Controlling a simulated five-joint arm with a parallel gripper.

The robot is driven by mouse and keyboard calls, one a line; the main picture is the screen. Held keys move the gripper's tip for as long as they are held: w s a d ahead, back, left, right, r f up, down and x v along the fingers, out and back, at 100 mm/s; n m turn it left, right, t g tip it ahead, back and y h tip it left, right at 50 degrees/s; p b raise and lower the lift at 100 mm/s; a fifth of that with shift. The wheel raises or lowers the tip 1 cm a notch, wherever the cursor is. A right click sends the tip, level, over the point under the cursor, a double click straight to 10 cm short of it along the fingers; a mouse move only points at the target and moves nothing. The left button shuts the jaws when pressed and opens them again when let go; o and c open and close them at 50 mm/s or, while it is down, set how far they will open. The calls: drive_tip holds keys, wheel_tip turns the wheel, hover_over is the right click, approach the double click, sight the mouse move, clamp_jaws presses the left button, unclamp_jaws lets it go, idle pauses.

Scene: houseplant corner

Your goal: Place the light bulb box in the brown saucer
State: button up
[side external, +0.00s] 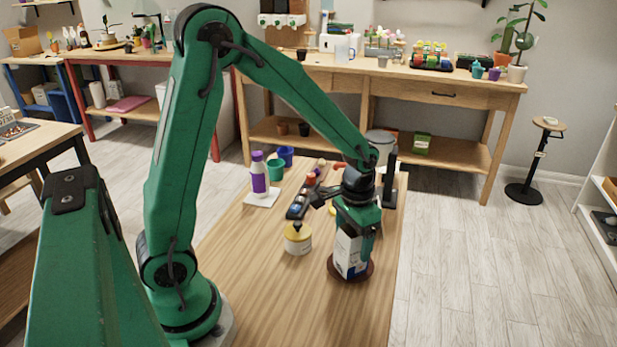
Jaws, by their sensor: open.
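The light bulb box (347,256), white with dark blue parts, stands roughly upright with its base in the brown saucer (369,270) near the right edge of the wooden table. My gripper (357,234) is directly above and around the upper part of the box, pointing down. It is open, with its green fingers at the sides of the box. The gripper hides the box's top, and the box hides most of the saucer's middle. Whether a finger still touches the box cannot be told.
A yellow-lidded jar (297,240) stands left of the saucer. The table's front (315,305) is clear.

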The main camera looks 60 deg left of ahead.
drive_tip(key=shift+r, duration=0.1)
wheel_tip(320, 180, up, 13)
drive_tip(key=shift+f, duration=0.2)
idle(0.5)
idle(0.5)
drive_tip(key=s+r+t, duration=0.4)
drive_tip(key=s+t, duration=0.1)
drive_tip(key=s, duration=0.9)
drive_tip(key=shift+s+r+t, duration=0.15)
drive_tip(key=shift+r+t, duration=0.05)
drive_tip(key=shift+t, duration=0.1)
